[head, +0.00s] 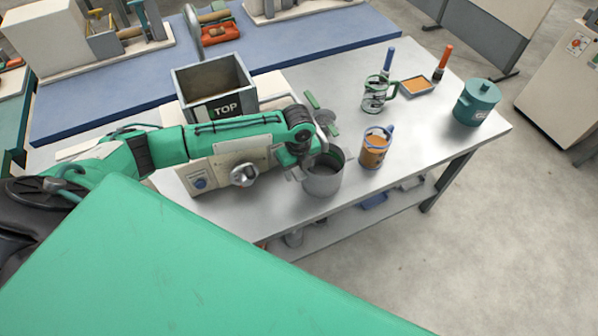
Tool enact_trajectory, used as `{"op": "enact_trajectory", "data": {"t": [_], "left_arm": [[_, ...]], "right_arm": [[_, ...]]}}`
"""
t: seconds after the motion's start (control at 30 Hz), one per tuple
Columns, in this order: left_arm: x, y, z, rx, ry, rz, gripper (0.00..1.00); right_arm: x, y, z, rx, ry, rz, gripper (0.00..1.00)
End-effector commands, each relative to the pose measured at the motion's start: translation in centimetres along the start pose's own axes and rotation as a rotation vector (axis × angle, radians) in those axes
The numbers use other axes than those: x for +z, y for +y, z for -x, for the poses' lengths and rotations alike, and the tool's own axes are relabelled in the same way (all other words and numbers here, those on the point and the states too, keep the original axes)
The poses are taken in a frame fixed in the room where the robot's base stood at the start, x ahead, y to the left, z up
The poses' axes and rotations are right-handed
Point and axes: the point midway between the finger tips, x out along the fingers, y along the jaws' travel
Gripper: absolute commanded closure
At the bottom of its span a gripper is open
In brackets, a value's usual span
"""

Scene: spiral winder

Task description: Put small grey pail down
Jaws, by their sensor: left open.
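The small grey pail (322,184) stands upright on the metal table (437,150), near its front edge. It is open at the top and its inside is dark. My left arm reaches in from the left, and my left gripper (308,168) is at the pail's left rim. The gripper's jaws are open; the wrist partly hides them, and I cannot tell whether they touch the rim. My right gripper does not show.
An orange-filled jug (374,148) stands just right of the pail. Farther back are a glass mug (375,95), a shallow orange tray (416,86) and a teal lidded pot (477,102). A machine with a grey hopper (214,88) stands behind my arm. The table's right front is clear.

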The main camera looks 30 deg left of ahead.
Motion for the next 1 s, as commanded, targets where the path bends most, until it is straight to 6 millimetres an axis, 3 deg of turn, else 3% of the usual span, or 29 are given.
{"op": "enact_trajectory", "data": {"t": [0.3,0.5,1.0], "left_arm": [[0.0,-0.1,6.6,-0.004,-0.002,-0.003,0.45],[0.0,-0.1,9.6,-0.002,-0.002,-0.001,0.45],[0.0,0.0,10.5,0.000,0.000,-0.001,0.45]], "right_arm": [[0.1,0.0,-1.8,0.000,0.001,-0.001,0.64],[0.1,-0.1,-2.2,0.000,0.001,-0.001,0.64],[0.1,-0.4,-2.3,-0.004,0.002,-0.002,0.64]]}}
